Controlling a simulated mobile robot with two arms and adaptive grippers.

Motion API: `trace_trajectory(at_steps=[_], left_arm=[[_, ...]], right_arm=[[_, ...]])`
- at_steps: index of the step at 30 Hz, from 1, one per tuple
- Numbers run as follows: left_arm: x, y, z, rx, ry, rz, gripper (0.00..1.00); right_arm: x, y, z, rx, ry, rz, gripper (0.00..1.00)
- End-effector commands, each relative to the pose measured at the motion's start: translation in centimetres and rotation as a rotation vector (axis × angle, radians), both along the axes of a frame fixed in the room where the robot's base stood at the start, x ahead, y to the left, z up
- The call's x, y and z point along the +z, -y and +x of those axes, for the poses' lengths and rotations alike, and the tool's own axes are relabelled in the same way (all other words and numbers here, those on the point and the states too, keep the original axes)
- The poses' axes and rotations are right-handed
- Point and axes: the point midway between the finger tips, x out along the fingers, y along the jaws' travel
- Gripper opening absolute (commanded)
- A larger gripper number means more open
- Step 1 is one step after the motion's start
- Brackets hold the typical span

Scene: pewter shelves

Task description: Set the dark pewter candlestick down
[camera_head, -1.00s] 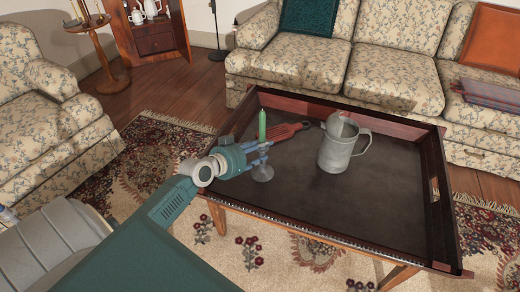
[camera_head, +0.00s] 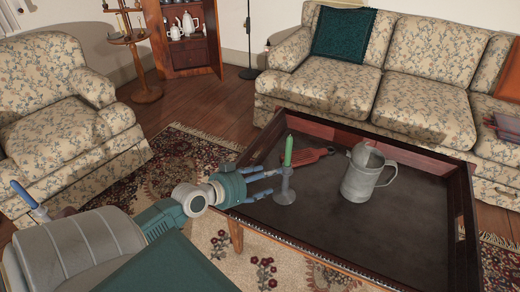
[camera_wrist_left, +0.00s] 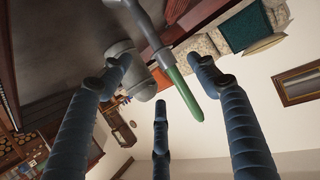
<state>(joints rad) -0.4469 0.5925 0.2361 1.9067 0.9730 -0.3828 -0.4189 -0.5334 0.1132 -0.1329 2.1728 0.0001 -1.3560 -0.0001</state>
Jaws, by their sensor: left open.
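The dark pewter candlestick (camera_head: 285,188) holds a green candle (camera_head: 288,151) and stands upright on the tray table (camera_head: 385,235), near its front left edge. My left gripper (camera_head: 276,183) is open, with its blue fingers beside the candlestick's stem on the left. In the left wrist view the candlestick (camera_wrist_left: 145,25) and its candle (camera_wrist_left: 187,95) show beyond the spread fingers (camera_wrist_left: 160,95), apparently not gripped. My right gripper is not in view.
A metal pitcher (camera_head: 366,174) stands on the table to the right of the candlestick. A red-brown object (camera_head: 307,157) lies behind it. The table has raised wooden rims. A floral sofa (camera_head: 420,88) and armchair (camera_head: 62,108) stand around. The table's front middle is clear.

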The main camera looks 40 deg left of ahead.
Motion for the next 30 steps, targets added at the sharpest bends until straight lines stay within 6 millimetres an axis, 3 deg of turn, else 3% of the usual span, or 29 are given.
trace_trajectory(at_steps=[8, 30], left_arm=[[0.9, -0.3, -2.3, 0.0, -0.001, -0.001, 0.61], [1.0, -0.4, -2.4, 0.001, 0.0, -0.001, 0.61]], right_arm=[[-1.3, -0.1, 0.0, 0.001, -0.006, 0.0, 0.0], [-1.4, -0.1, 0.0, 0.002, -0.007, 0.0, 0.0]])
